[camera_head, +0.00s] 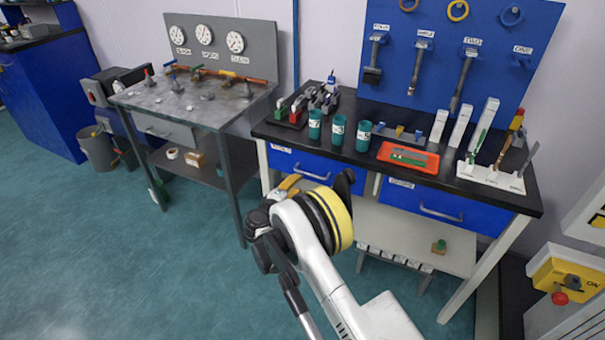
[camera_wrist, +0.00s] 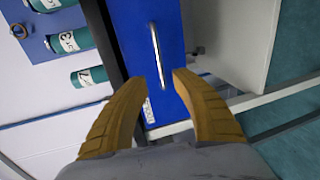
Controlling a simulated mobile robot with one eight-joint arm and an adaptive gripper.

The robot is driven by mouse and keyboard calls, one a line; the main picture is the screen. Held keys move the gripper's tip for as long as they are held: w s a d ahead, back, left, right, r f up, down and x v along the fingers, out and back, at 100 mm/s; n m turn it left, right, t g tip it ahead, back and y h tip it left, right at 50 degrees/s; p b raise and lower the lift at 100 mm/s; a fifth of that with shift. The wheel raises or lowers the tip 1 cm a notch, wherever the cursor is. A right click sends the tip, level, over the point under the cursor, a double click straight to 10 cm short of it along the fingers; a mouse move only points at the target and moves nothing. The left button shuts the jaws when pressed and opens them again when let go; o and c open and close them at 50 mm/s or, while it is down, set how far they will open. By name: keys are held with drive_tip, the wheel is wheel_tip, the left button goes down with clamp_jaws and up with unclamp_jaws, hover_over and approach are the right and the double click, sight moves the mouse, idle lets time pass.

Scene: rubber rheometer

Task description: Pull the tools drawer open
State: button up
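Two blue drawers sit under the black-topped bench. The left drawer (camera_head: 300,165) has a silver bar handle (camera_head: 311,172) and a small white label (camera_head: 281,148) at its upper left. The right drawer (camera_head: 455,207) also has a bar handle and a label. Both look shut, and I cannot surely read which label says tools. My gripper (camera_head: 290,183) is in front of the left drawer, partly hidden by my wrist. In the wrist view its two yellow fingers (camera_wrist: 166,78) are open and empty. The drawer handle (camera_wrist: 155,55) lies just beyond the fingertips, apart from them.
On the bench stand several teal cups (camera_head: 337,130), a red tray (camera_head: 408,157) and a white rack of tools (camera_head: 490,176). A lower shelf (camera_head: 400,238) runs under the drawers. A grey metal table (camera_head: 195,103) stands to the left. The floor in front is clear.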

sight(307, 174)
drive_tip(key=b+x, duration=0.3)
drive_tip(key=x, duration=0.6)
drive_tip(key=shift+s, duration=0.1)
drive_tip(key=shift+w, duration=0.3)
clamp_jaws()
